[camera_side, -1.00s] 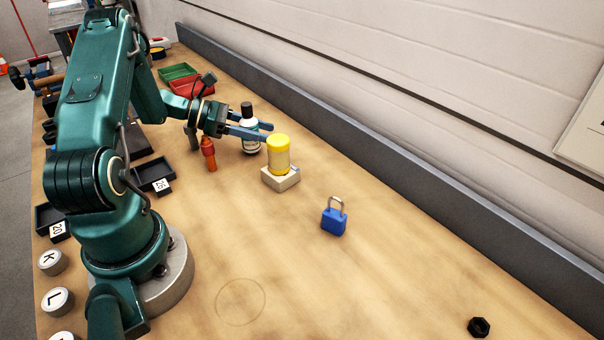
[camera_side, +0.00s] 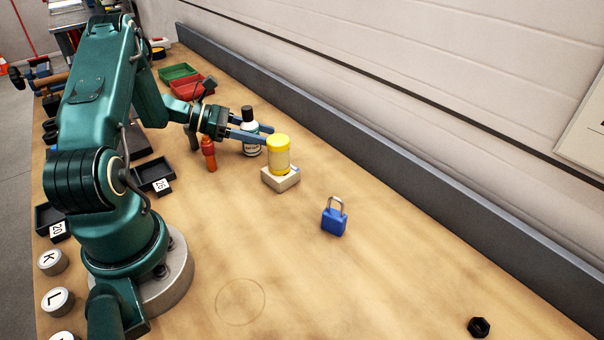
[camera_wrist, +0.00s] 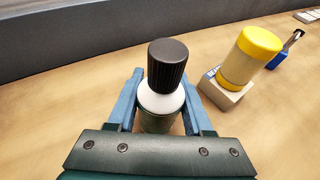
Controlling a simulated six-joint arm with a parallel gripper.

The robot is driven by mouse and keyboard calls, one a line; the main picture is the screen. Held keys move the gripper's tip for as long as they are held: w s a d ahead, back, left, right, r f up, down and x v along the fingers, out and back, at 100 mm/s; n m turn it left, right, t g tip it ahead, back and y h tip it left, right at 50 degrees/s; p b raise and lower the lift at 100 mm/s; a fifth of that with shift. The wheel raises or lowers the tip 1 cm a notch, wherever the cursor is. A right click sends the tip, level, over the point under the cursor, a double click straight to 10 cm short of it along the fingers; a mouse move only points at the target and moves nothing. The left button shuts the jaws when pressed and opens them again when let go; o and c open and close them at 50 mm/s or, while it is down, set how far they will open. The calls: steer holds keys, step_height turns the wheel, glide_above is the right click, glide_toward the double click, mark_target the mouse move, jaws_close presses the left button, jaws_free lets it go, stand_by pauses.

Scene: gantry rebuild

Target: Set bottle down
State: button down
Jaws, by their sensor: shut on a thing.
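A white bottle with a black ribbed cap (camera_side: 249,136) stands upright between my gripper's blue fingers. In the wrist view the bottle (camera_wrist: 163,100) is upright, with a finger on each side. My gripper (camera_side: 252,132) is shut on the bottle's body. The bottle's lower part is partly hidden by the near finger in the side view and by the gripper in the wrist view. I cannot tell whether its base touches the bench.
A yellow container (camera_side: 279,154) on a pale block (camera_side: 281,179) is close to the right finger. A blue padlock (camera_side: 334,219) is farther right. The bench front (camera_side: 370,285) is mostly clear.

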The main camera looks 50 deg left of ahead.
steer(key=shift+s+d+f, duration=0.1)
steer(key=shift+f, duration=0.25)
